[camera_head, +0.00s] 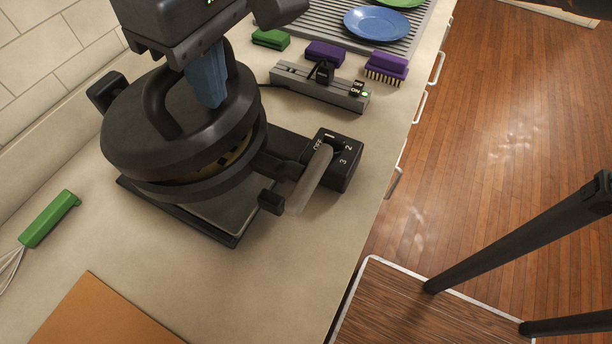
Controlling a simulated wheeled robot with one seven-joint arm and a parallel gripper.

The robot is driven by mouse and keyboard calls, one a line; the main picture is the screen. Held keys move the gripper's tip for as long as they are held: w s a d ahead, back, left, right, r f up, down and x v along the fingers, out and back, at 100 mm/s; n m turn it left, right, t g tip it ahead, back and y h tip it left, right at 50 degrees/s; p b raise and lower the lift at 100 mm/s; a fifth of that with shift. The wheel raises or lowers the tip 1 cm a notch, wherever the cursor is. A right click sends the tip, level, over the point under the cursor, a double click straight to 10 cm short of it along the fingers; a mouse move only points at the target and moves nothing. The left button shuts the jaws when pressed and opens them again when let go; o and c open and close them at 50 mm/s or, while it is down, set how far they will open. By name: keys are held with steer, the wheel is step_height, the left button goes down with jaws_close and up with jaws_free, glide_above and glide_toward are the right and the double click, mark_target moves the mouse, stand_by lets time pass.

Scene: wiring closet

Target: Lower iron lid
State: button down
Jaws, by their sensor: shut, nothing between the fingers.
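The black round waffle iron stands on the counter. Its lid (185,125) is down close over the lower plate (190,190), with a narrow gap at the right front where something brownish shows. An arched black handle (158,103) rises from the lid. My gripper (211,102) points down over the lid with its blue fingers shut and empty. The fingers overlap the handle's arch in the picture; I cannot tell whether they touch the handle or lid.
A power strip (318,88), a green sponge (271,39), a purple sponge (325,53) and a purple brush (387,66) lie behind. A blue plate (376,24) is on the rack. A green-handled whisk (50,218) and brown board (95,315) are at left front. Counter right of the board is clear.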

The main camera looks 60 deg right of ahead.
steer(key=c, duration=1.6)
jaws_free()
steer(key=o, duration=0.5)
step_height(320, 180, up, 3)
steer(key=p, duration=0.2)
steer(key=shift+f+p, duration=0.2)
steer(key=shift+p, duration=0.1)
steer(key=shift+c, duration=0.2)
steer(key=shift+o, duration=0.7)
steer(key=shift+r+b, duration=0.15)
steer(key=shift+b, duration=0.15)
steer(key=shift+o, duration=0.4)
steer(key=shift+s+r, duration=0.15)
steer(key=shift+r, duration=0.65)
steer(key=shift+s+r, duration=0.15)
steer(key=shift+r, duration=0.6)
step_height(320, 180, up, 8)
steer(key=shift+s+f, duration=0.15)
steer(key=shift+s, duration=0.3)
steer(key=shift+s, duration=0.1)
